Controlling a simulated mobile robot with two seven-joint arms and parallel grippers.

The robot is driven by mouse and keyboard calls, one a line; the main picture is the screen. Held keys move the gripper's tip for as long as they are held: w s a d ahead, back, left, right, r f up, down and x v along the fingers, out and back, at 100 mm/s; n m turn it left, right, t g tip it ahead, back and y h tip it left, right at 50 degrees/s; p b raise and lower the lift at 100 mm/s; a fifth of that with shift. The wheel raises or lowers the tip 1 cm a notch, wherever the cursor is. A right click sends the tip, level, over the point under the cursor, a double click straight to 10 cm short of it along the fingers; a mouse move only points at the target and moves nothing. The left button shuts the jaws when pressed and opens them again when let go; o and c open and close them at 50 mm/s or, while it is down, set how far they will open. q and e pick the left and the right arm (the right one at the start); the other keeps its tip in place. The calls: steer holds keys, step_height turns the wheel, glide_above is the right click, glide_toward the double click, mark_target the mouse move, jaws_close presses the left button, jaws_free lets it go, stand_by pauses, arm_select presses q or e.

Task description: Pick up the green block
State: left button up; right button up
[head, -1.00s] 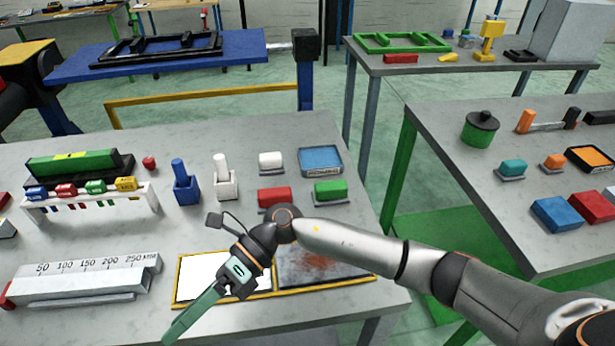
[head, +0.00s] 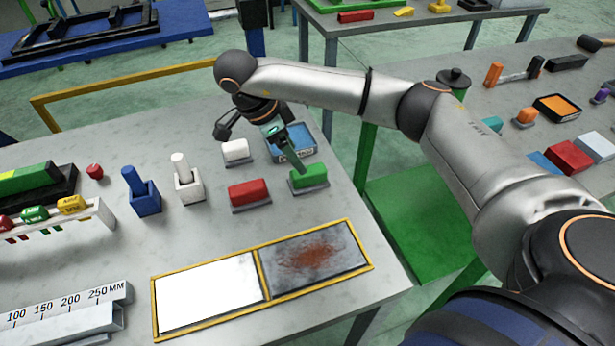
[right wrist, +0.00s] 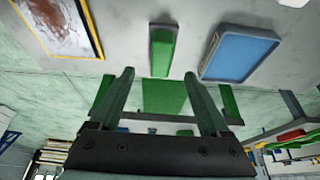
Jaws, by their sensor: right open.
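The green block (head: 309,175) sits on a small grey base on the grey table, near its right edge. In the right wrist view the green block (right wrist: 161,50) lies ahead of the fingers, lined up with the gap between them. My right gripper (head: 299,160) is just behind the block in the head view, its fingers reaching down toward it. In the right wrist view my right gripper (right wrist: 162,75) is open, with nothing between its fingers. Whether a finger touches the block is hard to tell. My left gripper is not in view.
A blue tray (head: 310,139) stands close behind the green block, and a red block (head: 248,193) to its left. A white block (head: 235,150) is farther back. A yellow-framed panel (head: 208,292) lies in front. The table's right edge is close by.

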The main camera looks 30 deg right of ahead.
mark_target(308, 170)
steer(key=x, duration=0.3)
steer(key=shift+d+x, duration=0.15)
steer(key=shift+x, duration=1.15)
steer(key=shift+d+x, duration=0.1)
steer(key=shift+x, duration=1.2)
steer(key=shift+w+r, duration=0.1)
jaws_close()
